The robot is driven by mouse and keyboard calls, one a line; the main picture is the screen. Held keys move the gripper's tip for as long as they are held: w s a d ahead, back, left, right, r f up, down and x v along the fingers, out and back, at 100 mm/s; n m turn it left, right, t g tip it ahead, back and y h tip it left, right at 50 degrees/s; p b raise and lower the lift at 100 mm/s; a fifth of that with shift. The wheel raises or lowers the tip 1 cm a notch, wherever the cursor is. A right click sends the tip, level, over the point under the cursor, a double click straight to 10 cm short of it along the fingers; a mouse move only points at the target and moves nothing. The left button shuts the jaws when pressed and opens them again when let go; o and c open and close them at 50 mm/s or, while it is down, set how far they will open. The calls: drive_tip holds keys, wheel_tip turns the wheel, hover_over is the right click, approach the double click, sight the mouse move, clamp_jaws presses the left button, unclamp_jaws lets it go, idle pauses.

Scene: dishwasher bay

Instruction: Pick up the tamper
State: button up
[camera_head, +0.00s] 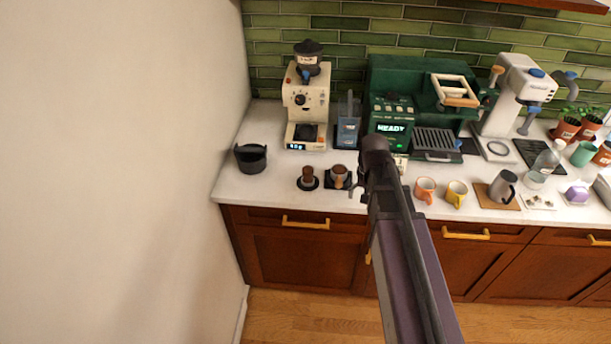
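The tamper (307,176) seems to be the small upright piece with a brown handle on a round black base, standing on the white counter near its front edge. Just to its right, another small brown-topped item (338,173) sits on a dark square mat. My gripper (355,190) is to the right of both, above the counter's front edge and apart from the tamper. My arm hides most of the gripper, and its fingers are too small to tell open from shut.
A black round bin (251,158) stands left of the tamper. Behind are a cream grinder (304,100), a blue container (348,128) and a green coffee machine (392,108).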

drive_tip(key=w+a+r+m+p, duration=0.2)
drive_tip(key=w+a+r+p, duration=0.15)
drive_tip(key=w+a, duration=0.7)
wheel_tip(320, 180, up, 2)
drive_tip(key=m+p, duration=0.1)
hover_over(308, 169)
drive_tip(key=shift+w+a, duration=0.25)
drive_tip(key=shift+w, duration=0.05)
wheel_tip(308, 169, down, 9)
drive_tip(key=b, duration=0.8)
drive_tip(key=shift+r, duration=0.15)
drive_tip(key=shift+d+b, duration=0.1)
drive_tip(key=shift+b, duration=0.3)
drive_tip(key=f+b, duration=0.3)
drive_tip(key=shift+s+d+f, duration=0.1)
drive_tip(key=shift+s+d, duration=0.05)
drive_tip(key=shift+s, duration=0.05)
drive_tip(key=shift+f+b, duration=0.95)
drive_tip(key=shift+f, duration=0.05)
